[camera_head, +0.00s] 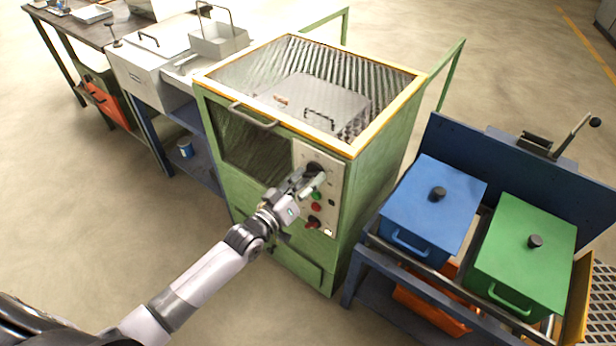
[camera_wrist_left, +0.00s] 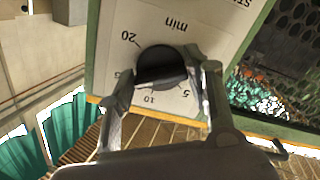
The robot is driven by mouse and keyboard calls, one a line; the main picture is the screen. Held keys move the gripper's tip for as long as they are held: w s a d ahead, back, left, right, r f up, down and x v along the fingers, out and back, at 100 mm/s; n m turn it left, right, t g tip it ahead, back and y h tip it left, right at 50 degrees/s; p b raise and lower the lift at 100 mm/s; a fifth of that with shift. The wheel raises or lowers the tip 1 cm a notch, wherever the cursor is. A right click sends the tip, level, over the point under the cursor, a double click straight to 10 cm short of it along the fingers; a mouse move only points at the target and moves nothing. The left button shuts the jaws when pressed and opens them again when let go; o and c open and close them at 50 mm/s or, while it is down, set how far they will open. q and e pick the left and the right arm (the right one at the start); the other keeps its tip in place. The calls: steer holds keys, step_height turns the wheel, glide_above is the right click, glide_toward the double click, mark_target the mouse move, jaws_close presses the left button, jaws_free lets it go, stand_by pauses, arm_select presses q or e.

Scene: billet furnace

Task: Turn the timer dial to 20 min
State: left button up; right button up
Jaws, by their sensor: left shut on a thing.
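The timer dial (camera_wrist_left: 161,66) is a black round knob on a pale panel, seen upside down in the left wrist view. The marks "20", "10", "5" and "min" show around it; part of the scale is hidden by a finger. My left gripper (camera_wrist_left: 168,74) has its fingers on both sides of the dial and is shut on it. I cannot tell which mark the dial points to. In the head view my left gripper (camera_head: 312,179) is at the top of the control panel (camera_head: 333,197), largely covering the dial. My right gripper is not in view.
The green furnace (camera_head: 358,215) has a glazed top and a handle (camera_head: 253,116). Green and red buttons (camera_head: 316,208) and a red knob (camera_head: 312,222) sit below the dial. A rack at right holds a blue box (camera_head: 425,215) and a green box (camera_head: 520,265).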

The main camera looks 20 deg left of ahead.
arm_select(q)
steer(key=m+p, duration=0.1)
steer(key=m, duration=0.5)
steer(key=m+p, duration=0.1)
steer(key=m, duration=0.5)
steer(key=shift+a+f, duration=0.1)
steer(key=shift+a, duration=0.1)
stand_by(0.5)
steer(key=o, duration=1.1)
steer(key=shift+o, duration=0.2)
steer(key=shift+s, duration=0.15)
steer(key=v, duration=1.1)
steer(key=shift+s+a, duration=0.15)
steer(key=shift+s, duration=0.2)
